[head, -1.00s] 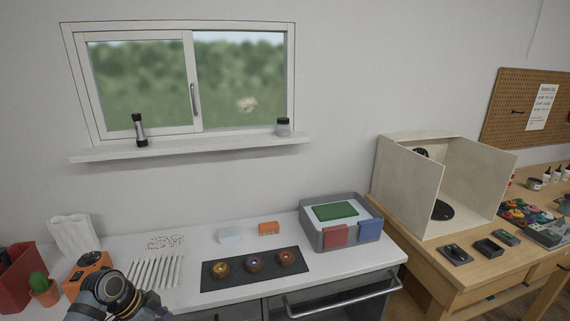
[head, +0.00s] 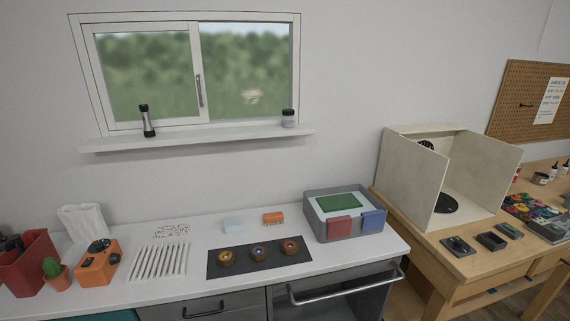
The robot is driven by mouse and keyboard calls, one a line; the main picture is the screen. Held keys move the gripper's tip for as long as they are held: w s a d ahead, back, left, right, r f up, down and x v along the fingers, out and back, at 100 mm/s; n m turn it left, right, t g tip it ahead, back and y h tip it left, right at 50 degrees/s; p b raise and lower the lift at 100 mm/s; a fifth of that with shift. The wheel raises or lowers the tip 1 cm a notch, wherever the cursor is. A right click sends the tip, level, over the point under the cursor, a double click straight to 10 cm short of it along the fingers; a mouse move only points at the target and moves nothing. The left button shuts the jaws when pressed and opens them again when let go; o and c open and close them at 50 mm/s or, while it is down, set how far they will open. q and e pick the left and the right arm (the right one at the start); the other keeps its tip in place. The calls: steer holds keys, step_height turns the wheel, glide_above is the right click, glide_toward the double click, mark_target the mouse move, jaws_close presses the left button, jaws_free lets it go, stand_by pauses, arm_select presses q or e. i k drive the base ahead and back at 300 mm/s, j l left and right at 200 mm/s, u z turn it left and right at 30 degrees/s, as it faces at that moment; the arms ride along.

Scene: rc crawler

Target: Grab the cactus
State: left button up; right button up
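The cactus (head: 51,266) is a small green plant in an orange terracotta pot (head: 58,280). It stands upright at the left end of the white counter in the head view, between a red container and an orange device. Nothing covers it. Neither of my grippers shows in the head view now.
A red container (head: 27,268) with dark items stands left of the cactus. An orange device (head: 98,262) stands close on its right. White rods (head: 158,262), a dark mat (head: 257,258) and a grey bin (head: 343,228) lie further right. The counter's front edge (head: 190,293) is clear.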

mark_target(56, 276)
steer(key=u, duration=1.7)
